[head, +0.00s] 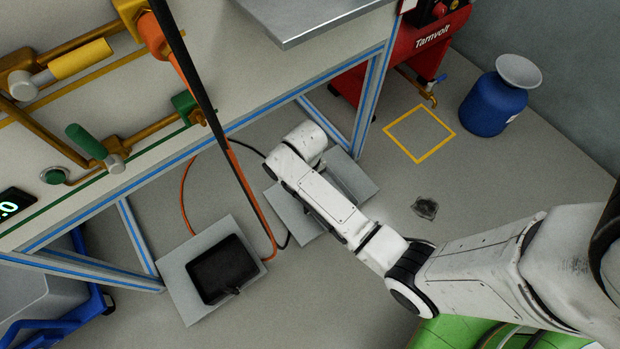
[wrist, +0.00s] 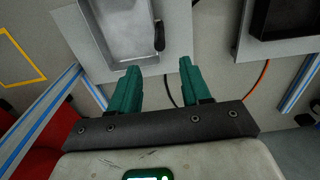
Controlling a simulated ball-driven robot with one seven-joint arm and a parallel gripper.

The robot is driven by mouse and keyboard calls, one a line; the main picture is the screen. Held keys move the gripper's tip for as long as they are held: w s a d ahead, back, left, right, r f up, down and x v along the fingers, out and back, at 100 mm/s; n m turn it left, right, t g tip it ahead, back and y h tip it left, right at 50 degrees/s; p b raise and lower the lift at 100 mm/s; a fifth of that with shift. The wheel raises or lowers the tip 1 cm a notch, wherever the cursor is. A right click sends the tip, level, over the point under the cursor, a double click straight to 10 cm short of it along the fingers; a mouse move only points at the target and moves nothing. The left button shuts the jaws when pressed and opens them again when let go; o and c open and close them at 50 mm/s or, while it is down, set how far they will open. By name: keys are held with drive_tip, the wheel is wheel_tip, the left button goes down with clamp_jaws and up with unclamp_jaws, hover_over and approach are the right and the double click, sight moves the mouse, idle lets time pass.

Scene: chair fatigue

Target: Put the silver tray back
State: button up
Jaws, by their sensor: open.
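The silver tray (wrist: 125,28) is a shallow metal pan lying on a grey plate (wrist: 180,48) on the floor, at the top of the wrist view. Its black handle (wrist: 159,36) sticks out from its near right side. My gripper (wrist: 159,66) has two teal fingers, spread apart and empty. In the picture the handle lies just beyond the fingertips, lined up with the gap; its depth from them I cannot tell. In the head view my arm hides the gripper and most of the tray's spot on the plate (head: 292,216).
A black tray (head: 220,268) lies on another plate (head: 181,267) to the left. The workbench (head: 335,70) with blue-striped legs stands above. Orange and black cables hang beside my arm. A yellow floor square (head: 420,133) is empty; a blue drum (head: 492,106) stands beyond it.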

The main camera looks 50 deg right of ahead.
drive_tip(key=s+a+r+n, duration=0.2)
drive_tip(key=s+a+r, duration=0.1)
drive_tip(key=s+r, duration=0.8)
drive_tip(key=s, duration=0.5)
drive_tip(key=shift+r+n+t, duration=0.25)
drive_tip(key=shift+n+t, duration=0.15)
drive_tip(key=shift+s, duration=0.1)
wheel_tip(320, 180, up, 32)
drive_tip(key=p, duration=3.1)
drive_tip(key=shift+f+p, duration=0.15)
drive_tip(key=shift+p, duration=0.2)
